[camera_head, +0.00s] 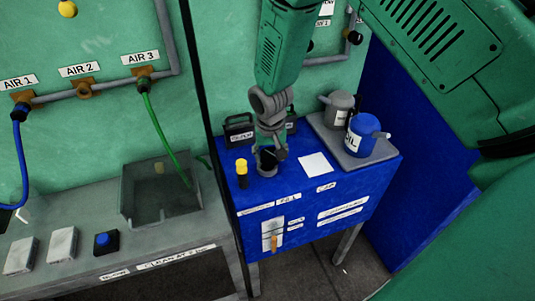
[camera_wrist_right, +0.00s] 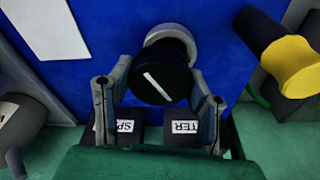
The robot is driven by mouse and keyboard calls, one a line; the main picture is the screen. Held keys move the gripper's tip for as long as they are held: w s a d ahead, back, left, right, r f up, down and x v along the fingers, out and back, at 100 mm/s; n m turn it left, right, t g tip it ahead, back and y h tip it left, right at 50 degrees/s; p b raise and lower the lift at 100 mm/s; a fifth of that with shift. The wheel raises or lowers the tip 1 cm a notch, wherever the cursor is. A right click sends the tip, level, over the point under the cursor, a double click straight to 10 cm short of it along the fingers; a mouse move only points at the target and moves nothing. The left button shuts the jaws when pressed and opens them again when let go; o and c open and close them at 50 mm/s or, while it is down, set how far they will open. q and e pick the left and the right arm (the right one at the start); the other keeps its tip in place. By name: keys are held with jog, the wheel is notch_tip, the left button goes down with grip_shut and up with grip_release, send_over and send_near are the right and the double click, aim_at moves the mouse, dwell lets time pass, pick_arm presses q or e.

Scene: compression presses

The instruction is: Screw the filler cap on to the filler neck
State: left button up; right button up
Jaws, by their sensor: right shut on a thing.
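The filler cap (camera_wrist_right: 150,90) is black with a white line across its top; in the right wrist view it sits between my right gripper's fingers (camera_wrist_right: 160,78). The grey round filler neck (camera_wrist_right: 180,34) shows behind the cap, on the blue cabinet top. The cap overlaps the neck in this view; I cannot tell whether they touch or whether the thread has caught. In the head view my right gripper (camera_head: 268,158) points down at the blue cabinet top (camera_head: 300,185) and hides most of the neck. My left gripper is not in view.
A black post with a yellow top (camera_head: 241,172) stands close left of my right gripper. Dark labelled boxes (camera_head: 238,132) stand behind it.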

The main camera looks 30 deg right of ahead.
jog(key=shift+a+r, duration=0.2)
jog(key=shift+a, duration=0.9)
jog(key=shift+d+f, duration=0.2)
jog(key=shift+d, duration=0.4)
jog(key=shift+a+r+p, duration=0.15)
jog(key=shift+a+p, duration=0.2)
jog(key=shift+a, duration=0.15)
jog(key=shift+d+f, duration=0.3)
jog(key=shift+d, duration=0.2)
jog(key=shift+a+f+b, duration=0.2)
jog(key=shift+f+b, duration=0.1)
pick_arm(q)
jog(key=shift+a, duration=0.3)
pick_arm(e)
jog(key=shift+a+r, duration=0.15)
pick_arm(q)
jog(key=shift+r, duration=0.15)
pick_arm(e)
jog(key=shift+r, duration=0.1)
